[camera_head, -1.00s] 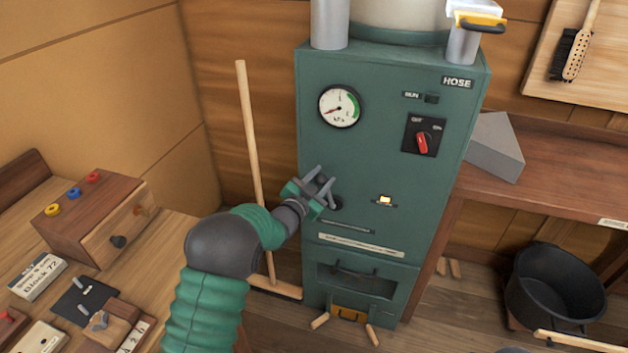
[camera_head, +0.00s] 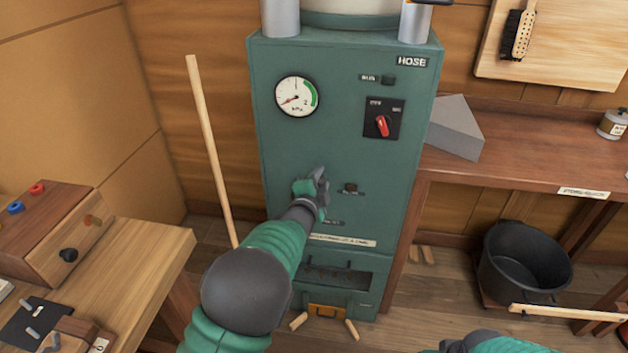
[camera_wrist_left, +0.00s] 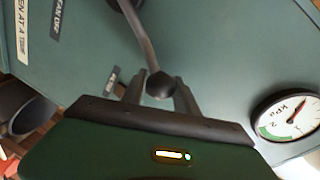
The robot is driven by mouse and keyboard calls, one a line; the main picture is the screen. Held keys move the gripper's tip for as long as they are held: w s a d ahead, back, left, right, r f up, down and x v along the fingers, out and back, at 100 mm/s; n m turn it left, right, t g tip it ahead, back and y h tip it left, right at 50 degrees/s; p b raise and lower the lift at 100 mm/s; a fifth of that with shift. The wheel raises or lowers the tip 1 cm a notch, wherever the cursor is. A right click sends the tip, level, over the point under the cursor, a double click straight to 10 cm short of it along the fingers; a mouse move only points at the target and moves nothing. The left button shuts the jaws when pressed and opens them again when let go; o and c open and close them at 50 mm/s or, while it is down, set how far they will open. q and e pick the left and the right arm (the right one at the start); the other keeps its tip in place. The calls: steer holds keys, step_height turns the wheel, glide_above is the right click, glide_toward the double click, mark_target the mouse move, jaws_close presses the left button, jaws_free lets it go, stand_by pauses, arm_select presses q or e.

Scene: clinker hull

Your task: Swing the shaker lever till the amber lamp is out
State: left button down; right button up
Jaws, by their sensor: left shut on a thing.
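The green cabinet (camera_head: 345,215) stands upright in the middle of the head view. The amber lamp (camera_head: 350,188) on its front looks dark and unlit. The shaker lever (camera_wrist_left: 143,38) is a metal rod with a black ball knob (camera_wrist_left: 160,84) in the left wrist view. My left gripper (camera_head: 318,182) is at the cabinet front, just left of the lamp. Its fingers (camera_wrist_left: 160,92) are shut on the knob in the wrist view. In the head view the gripper hides most of the lever. Part of my right arm shows at the bottom edge, its gripper out of view.
A pressure gauge (camera_head: 297,97) and a red rotary switch (camera_head: 383,126) are above the lever. A broom handle (camera_head: 210,150) leans left of the cabinet. A wooden bench (camera_head: 150,270) is at left, a shelf (camera_head: 520,165) and black tub (camera_head: 525,265) at right.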

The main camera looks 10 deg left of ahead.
arm_select(q)
steer(key=shift+s+d+f, duration=0.1)
steer(key=shift+d+f, duration=0.2)
steer(key=shift+f, duration=0.05)
steer(key=c, duration=1.2)
jaws_free()
steer(key=shift+o, duration=1.3)
steer(key=shift+r, duration=0.1)
steer(key=shift+r, duration=0.1)
steer(key=shift+s+r, duration=0.1)
steer(key=shift+s, duration=0.15)
steer(key=p+v, duration=0.2)
steer(key=v, duration=1.4)
steer(key=shift+f, duration=0.2)
steer(key=shift+d, duration=0.1)
